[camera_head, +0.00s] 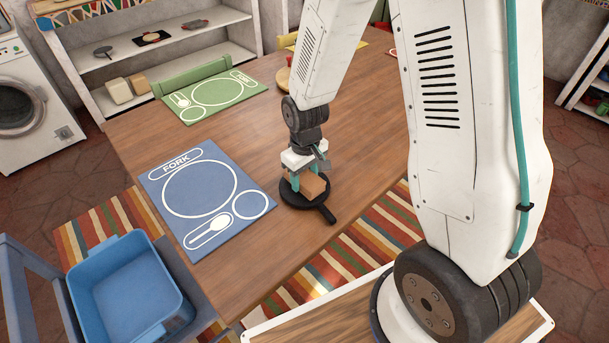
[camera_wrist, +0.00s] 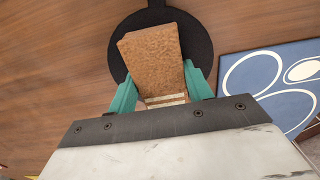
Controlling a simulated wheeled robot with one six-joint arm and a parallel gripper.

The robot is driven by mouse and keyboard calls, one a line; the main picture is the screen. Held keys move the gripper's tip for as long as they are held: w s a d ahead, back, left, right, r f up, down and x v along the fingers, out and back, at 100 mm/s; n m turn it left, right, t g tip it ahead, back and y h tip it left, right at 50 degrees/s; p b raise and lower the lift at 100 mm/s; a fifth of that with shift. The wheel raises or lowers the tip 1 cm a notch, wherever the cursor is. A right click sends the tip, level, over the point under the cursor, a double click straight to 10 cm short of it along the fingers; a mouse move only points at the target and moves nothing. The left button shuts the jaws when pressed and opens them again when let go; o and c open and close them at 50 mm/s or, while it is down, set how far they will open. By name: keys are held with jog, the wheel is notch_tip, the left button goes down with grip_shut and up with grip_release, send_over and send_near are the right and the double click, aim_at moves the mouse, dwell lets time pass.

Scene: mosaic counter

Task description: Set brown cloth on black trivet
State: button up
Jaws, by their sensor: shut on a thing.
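The brown cloth (camera_head: 311,185) is a folded, block-like piece between the teal fingers of my gripper (camera_head: 305,180). In the wrist view the cloth (camera_wrist: 152,58) shows a rough brown top and pale layered edges near the fingers. My gripper (camera_wrist: 163,95) is shut on its near end. The black trivet (camera_head: 292,198) is a round dark plate with a short handle, lying on the wooden table. It also shows in the wrist view (camera_wrist: 197,45), behind and around the cloth. The cloth is over the trivet; I cannot tell whether they touch.
A blue placemat (camera_head: 165,190) lies left of the trivet, and a green placemat (camera_head: 240,92) lies farther back. A blue bin (camera_head: 105,270) stands at the lower left by the table (camera_head: 270,235). A white shelf (camera_head: 85,80) stands behind. Bare wood surrounds the trivet.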

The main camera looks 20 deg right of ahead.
aim_at(305, 177)
jog(key=shift+f, duration=0.1)
jog(key=o, duration=1.3)
notch_tip(305, 177, up, 12)
jog(key=shift+s+d+r+m+t, duration=0.2)
jog(key=shift+s+d+r+m, duration=0.35)
jog(key=shift+s+r, duration=2.7)
jog(key=shift+s+d+r+m+t, duration=0.2)
jog(key=shift+s+d+r+m, duration=0.4)
jog(key=shift+s+r, duration=2.7)
jog(key=shift+s+d+r+m+t, duration=0.2)
jog(key=shift+s+d+r+m, duration=0.35)
jog(key=shift+s+r, duration=2.7)
jog(key=shift+s+a+f, duration=0.15)
jog(key=shift+s+f, duration=1.05)
jog(key=shift+f, duration=0.05)
